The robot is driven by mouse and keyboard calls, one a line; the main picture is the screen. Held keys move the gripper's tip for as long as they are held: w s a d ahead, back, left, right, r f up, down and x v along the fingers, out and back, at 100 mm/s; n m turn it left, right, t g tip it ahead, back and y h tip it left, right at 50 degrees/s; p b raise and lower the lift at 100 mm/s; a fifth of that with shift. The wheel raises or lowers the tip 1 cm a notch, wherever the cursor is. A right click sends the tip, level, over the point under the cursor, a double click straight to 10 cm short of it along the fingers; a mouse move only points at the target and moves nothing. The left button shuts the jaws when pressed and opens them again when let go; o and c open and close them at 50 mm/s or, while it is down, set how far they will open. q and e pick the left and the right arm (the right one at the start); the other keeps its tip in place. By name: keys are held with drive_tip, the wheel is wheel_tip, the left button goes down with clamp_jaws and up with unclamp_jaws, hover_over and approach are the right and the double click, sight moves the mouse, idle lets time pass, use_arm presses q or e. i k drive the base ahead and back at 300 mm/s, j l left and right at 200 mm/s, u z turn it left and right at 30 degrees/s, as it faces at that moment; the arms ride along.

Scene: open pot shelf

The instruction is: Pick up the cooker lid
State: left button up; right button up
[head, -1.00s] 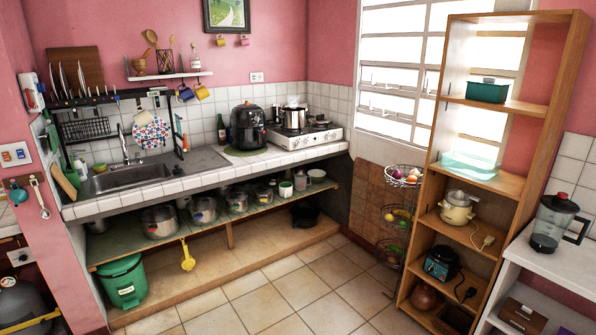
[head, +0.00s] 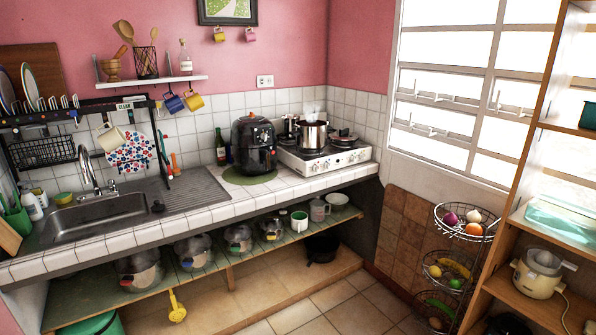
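Several metal pots stand on the green shelf under the counter: a large one (head: 139,272), a second (head: 194,254), a third (head: 238,239) and a small one (head: 271,230). They look lidded, but the lids are small and shaded. A cream cooker (head: 538,274) stands on the wooden shelf unit at the right, with a pale top. A steaming steel pot (head: 313,137) is on the stove. I cannot tell which lid is the cooker lid. Neither of my grippers is in view.
The tiled counter (head: 205,215) holds a sink (head: 100,215), a black air fryer (head: 254,145) and a white stove (head: 322,158). A wire fruit basket (head: 466,222) hangs before the wooden shelf unit (head: 510,285). The tiled floor (head: 330,297) is clear.

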sight(344, 134)
drive_tip(key=i+z, duration=0.1)
drive_tip(key=i, duration=0.7)
drive_tip(key=i+j+z, duration=0.15)
drive_tip(key=i, duration=0.65)
